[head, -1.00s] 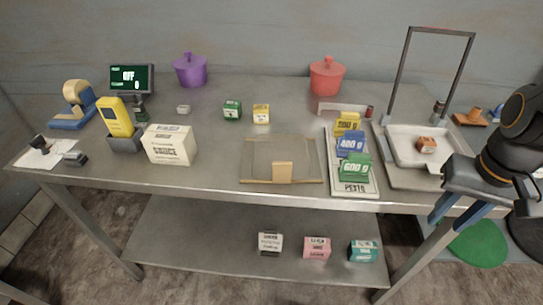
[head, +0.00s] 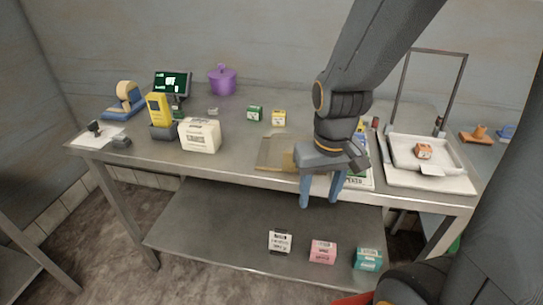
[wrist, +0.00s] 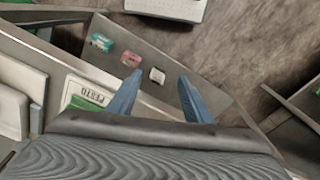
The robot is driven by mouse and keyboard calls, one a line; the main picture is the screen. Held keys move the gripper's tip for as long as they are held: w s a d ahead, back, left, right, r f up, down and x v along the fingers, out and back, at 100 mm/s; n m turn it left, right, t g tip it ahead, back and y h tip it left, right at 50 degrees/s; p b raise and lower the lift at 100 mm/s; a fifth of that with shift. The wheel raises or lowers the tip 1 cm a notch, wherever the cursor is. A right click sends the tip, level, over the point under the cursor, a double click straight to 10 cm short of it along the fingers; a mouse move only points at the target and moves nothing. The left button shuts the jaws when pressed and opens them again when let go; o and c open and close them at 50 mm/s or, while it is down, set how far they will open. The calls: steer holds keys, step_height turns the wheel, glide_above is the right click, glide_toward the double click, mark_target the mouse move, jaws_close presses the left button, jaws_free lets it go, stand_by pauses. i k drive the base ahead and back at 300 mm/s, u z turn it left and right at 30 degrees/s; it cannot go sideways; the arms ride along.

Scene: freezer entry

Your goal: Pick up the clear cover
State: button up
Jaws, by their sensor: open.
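The clear cover (head: 272,150) is a flat see-through panel with tan edges, lying on the steel table near its front edge. In the head view my arm and gripper hide its right part, and its tan handle block is hard to make out. My gripper (head: 319,201) is open and empty, its two blue fingers pointing down in front of the table's front edge, right of the cover's visible part. In the wrist view the gripper (wrist: 160,82) has nothing between its fingers, and I cannot make out the cover there.
The pesto tray (wrist: 82,90) with weight blocks lies beside the cover, mostly behind my arm. A sauce box (head: 200,136) stands left of it. A white tray (head: 450,158) with an orange box is at right. Several small boxes, one pink (head: 322,251), sit on the lower shelf.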

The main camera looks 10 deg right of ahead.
mark_target(276, 153)
steer(key=z, duration=2.65)
steer(key=k, duration=2.15)
steer(key=u, duration=0.75)
steer(key=i, duration=0.5)
